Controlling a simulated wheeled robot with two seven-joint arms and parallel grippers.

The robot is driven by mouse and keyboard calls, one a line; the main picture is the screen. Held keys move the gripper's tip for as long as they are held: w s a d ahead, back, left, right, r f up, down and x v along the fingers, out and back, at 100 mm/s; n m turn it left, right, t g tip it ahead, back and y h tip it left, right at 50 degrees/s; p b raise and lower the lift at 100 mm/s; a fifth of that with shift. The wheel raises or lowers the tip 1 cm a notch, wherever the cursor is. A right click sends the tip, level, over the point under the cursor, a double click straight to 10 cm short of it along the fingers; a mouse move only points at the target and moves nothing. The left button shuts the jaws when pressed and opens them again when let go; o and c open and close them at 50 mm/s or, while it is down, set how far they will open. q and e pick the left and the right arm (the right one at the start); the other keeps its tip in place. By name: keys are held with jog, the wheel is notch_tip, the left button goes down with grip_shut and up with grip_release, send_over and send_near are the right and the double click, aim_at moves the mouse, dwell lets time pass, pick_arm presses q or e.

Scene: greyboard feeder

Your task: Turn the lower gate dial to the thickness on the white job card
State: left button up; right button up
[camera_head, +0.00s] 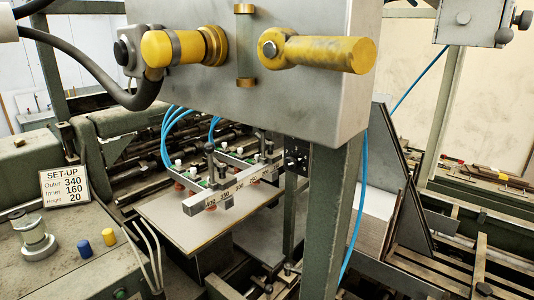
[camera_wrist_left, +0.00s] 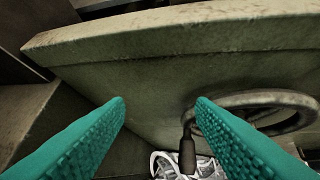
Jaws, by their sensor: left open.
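A white set-up card (camera_head: 66,188) stands on the green console at the left; it reads Outer 340, Inner 160, Height 20. No thickness line is legible on it. I cannot identify the lower gate dial for certain in either view. A small dark knob (camera_head: 297,161) sits on a plate by the central post. My left gripper (camera_wrist_left: 159,100) shows only in its wrist view: two teal ribbed fingers, apart, with nothing between them. Beyond them is a grey-green machine panel (camera_wrist_left: 170,60) and a handwheel (camera_wrist_left: 285,100) with a dark handle. My right gripper is out of view.
A large grey box (camera_head: 330,90) with yellow knob and handle hangs at top centre. The console (camera_head: 75,270) carries a metal knob (camera_head: 37,240), blue and yellow buttons. A sheet of board (camera_head: 185,225) lies under a scaled bar. A white shoe-like object (camera_wrist_left: 175,165) shows low down.

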pick_arm(q)
jog(key=w+r+m+t, duration=0.1)
jog(key=w+r, duration=0.3)
jog(key=r, duration=0.2)
jog(key=m+t+h+p, duration=0.3)
jog(key=m+t+h, duration=0.2)
jog(key=m+h, duration=0.25)
send_near(288, 165)
jog(key=shift+m, duration=0.45)
jog(key=b+x, duration=0.2)
jog(key=x, duration=0.5)
jog(key=shift+w+d+f, duration=0.1)
jog(key=shift+w+d, duration=0.05)
jog(key=shift+w, duration=0.2)
jog(key=shift+b+x, duration=0.45)
jog(key=shift+x, duration=0.45)
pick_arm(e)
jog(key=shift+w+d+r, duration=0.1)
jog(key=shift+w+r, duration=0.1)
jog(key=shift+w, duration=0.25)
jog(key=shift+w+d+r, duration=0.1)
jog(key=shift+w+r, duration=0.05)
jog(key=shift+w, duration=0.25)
pick_arm(q)
jog(key=c, duration=1)
